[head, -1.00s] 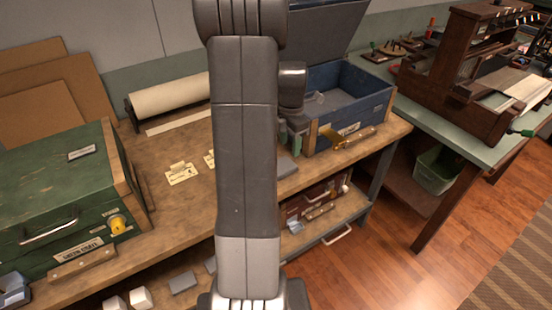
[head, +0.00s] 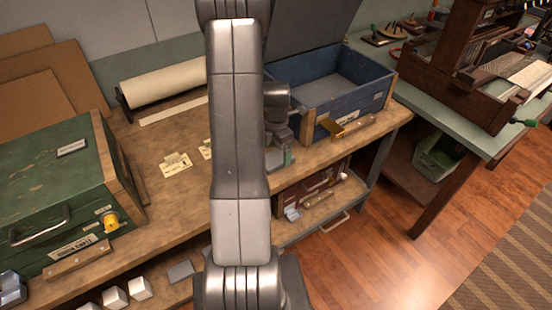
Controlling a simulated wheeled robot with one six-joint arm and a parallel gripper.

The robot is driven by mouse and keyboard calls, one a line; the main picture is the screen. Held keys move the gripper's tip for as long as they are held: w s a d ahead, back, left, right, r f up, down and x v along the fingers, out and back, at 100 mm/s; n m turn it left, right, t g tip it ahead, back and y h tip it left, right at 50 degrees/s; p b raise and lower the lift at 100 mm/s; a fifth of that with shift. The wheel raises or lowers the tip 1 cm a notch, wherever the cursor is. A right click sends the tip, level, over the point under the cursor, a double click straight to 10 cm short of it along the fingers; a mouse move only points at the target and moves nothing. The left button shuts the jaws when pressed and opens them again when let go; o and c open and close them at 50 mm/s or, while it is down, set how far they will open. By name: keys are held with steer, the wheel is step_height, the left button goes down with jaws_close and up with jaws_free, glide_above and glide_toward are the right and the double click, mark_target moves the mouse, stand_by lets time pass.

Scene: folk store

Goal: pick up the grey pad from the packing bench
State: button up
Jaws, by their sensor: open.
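The packing bench (head: 190,209) is a brown wooden worktop running across the view. My gripper (head: 283,159) is open, low over the bench in front of the blue box, with green on its fingertips. The grey pad (head: 273,166) lies on the bench at my gripper, and only a sliver of it shows. My arm and gripper hide the rest. I cannot tell whether the fingers are around the pad or touching it.
The open blue box (head: 349,118) stands close behind and right of my gripper. A green crate (head: 60,185) stands at the left. A paper roll (head: 165,82) lies at the back. Paper tags (head: 175,164) lie mid-bench. A lower shelf (head: 315,219) holds small items.

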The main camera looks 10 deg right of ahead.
mark_target(274, 159)
steer(key=shift+a+f, duration=0.1)
steer(key=shift+f, duration=1.3)
steer(key=c, duration=1.1)
steer(key=shift+o, duration=0.2)
